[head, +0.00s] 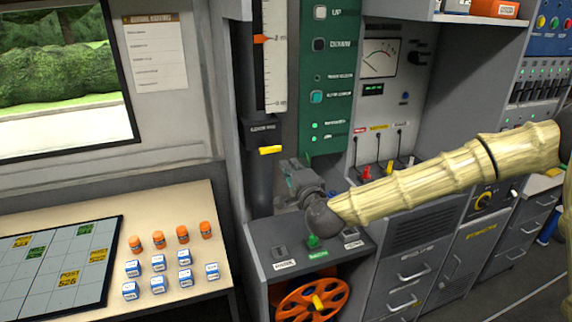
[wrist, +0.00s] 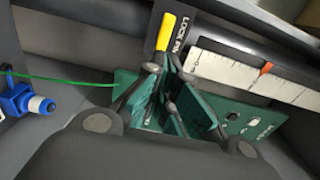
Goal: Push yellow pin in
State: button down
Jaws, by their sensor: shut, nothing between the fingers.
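The yellow pin (head: 271,150) sticks out sideways from the dark column below the lock pin label. In the wrist view the yellow pin (wrist: 166,32) lies just beyond my fingertips, beside the "LOCK PIN" lettering. My gripper (head: 290,172) is just right of and slightly below the pin in the head view. In the wrist view my gripper (wrist: 168,72) is shut and empty, with its teal-padded fingers together. I cannot tell whether a fingertip touches the pin. The pin's inner end is hidden in the column.
A white scale (head: 274,55) with an orange pointer rises above the pin. A green panel (head: 325,85) stands right of it. Below my gripper is a grey console (head: 262,238) with a green knob and an orange handwheel (head: 290,308). A desk (head: 190,200) with small bottles and boxes is at left.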

jog(key=shift+a+b+v, duration=0.2)
jog(key=shift+b+v, duration=0.4)
jog(key=shift+v, duration=2.15)
jog(key=shift+s, duration=0.1)
jog(key=s+a+f+n+g, duration=0.1)
jog(key=s+f+n+g, duration=0.35)
jog(key=f, duration=0.75)
jog(key=s+a+f+n+g, duration=0.1)
jog(key=s+f+g, duration=0.1)
jog(key=s+f, duration=0.75)
jog(key=s+f+n+g, duration=0.3)
jog(key=s+f, duration=0.1)
jog(key=f, duration=0.9)
jog(key=s+d+f+n+g+h, duration=0.1)
jog(key=s+d+f+n+g, duration=0.1)
jog(key=s+d+f, duration=0.3)
jog(key=s+d+f+n+g+h, duration=0.2)
jog(key=s+d+f, duration=0.3)
jog(key=s, duration=0.7)
jog(key=s+d+f+n+g+h, duration=0.1)
jog(key=s+d+f+g, duration=0.3)
jog(key=s, duration=0.5)
jog(key=shift+d+f+n, duration=0.5)
jog(key=shift+d+n, duration=0.15)
jog(key=shift+d, duration=0.25)
